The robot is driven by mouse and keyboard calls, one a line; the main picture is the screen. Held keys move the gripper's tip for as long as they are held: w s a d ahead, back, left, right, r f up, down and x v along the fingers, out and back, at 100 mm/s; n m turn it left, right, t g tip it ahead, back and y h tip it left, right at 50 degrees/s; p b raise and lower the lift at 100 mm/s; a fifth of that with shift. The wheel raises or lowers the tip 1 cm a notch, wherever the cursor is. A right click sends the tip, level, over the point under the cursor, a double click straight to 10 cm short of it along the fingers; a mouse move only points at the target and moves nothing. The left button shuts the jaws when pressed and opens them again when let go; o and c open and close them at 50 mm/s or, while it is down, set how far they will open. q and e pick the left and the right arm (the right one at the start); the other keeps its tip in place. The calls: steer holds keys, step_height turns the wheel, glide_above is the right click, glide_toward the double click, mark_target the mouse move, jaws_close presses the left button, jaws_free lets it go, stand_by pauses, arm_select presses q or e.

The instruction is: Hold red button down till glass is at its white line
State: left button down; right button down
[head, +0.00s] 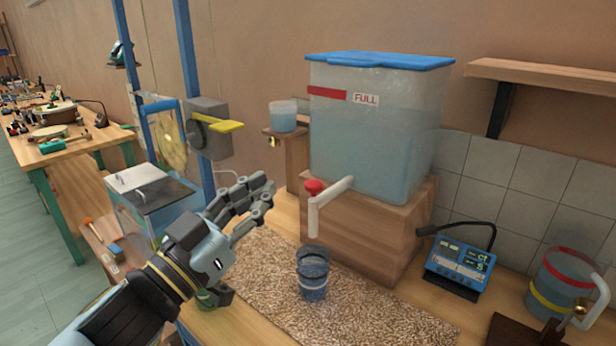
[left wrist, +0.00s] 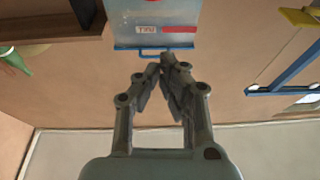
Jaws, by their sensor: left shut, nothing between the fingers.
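The red button (head: 314,187) sits on top of the white spout (head: 328,204) at the tank's front. The glass (head: 313,272) stands upright below the spout on a speckled mat; its lower part looks bluish, and I cannot clearly tell the liquid level against its line. My left gripper (head: 268,188) is shut and empty, left of the button and apart from it. In the left wrist view its fingers (left wrist: 164,68) come together in front of the upside-down tank. My right gripper is not in view.
The blue-lidded water tank (head: 372,120) stands on a wooden block (head: 375,235). A small cup (head: 283,116) rests on a post behind. A blue meter (head: 460,265) and a banded jug (head: 560,283) stand right. The speckled mat (head: 380,312) is clear around the glass.

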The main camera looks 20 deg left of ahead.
arm_select(q)
steer(key=shift+s+d+r+m+h, duration=0.15)
steer(key=shift+d+m+h, duration=0.15)
steer(key=shift+d+h, duration=0.3)
step_height(320, 180, up, 3)
steer(key=p, duration=0.3)
glide_above(314, 190)
steer(key=shift+s+a+f+b, duration=0.15)
steer(key=shift+f+b, duration=0.1)
steer(key=shift+f, duration=0.45)
steer(key=shift+s+a+f+b, duration=0.1)
steer(key=shift+f+b, duration=0.2)
steer(key=shift+f, duration=0.45)
steer(key=shift+s+a+f+b, duration=0.15)
steer(key=shift+f+b, duration=0.1)
steer(key=shift+f, duration=0.45)
